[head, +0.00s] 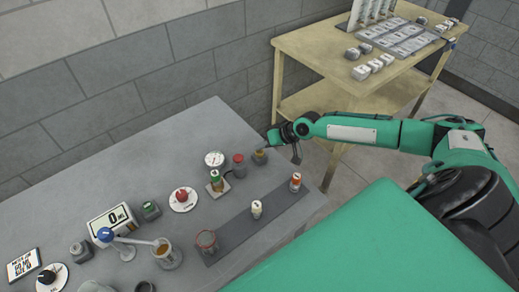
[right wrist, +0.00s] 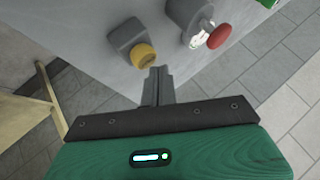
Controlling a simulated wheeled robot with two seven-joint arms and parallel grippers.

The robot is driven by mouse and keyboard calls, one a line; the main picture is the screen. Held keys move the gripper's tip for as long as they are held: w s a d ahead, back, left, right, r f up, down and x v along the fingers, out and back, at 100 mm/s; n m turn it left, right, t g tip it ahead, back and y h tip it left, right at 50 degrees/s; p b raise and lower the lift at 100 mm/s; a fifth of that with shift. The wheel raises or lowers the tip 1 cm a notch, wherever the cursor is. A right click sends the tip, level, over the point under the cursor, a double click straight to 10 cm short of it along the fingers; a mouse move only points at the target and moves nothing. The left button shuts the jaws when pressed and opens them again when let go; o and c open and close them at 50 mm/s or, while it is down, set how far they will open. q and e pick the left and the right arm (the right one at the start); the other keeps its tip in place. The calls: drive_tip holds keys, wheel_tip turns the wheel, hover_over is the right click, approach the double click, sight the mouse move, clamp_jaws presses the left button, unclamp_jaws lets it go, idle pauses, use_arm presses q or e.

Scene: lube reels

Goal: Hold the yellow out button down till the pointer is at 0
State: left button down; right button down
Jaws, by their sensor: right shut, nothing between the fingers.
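The yellow button (head: 260,153) sits on a small grey box near the table's right edge; it also shows in the right wrist view (right wrist: 143,55). My right gripper (head: 266,148) is shut and empty, its tips right by the yellow button. In the right wrist view the closed fingers (right wrist: 159,72) end just beside and below the button; I cannot tell whether they touch it. The round white gauge (head: 214,159) stands left of the buttons, and its pointer is too small to read. It is partly hidden in the right wrist view (right wrist: 202,32). My left gripper is not in view.
A red button (head: 238,159) stands between gauge and yellow button. A red knob (head: 183,196) and a display (head: 112,219) lie farther left on the grey table (head: 140,150). A dark strip (head: 275,208) holds small bottles. A wooden table (head: 300,50) stands behind.

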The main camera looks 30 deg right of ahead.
sight(263, 152)
drive_tip(key=shift+r, duration=0.3)
wheel_tip(263, 152, up, 5)
drive_tip(key=p, duration=0.4)
idle(0.5)
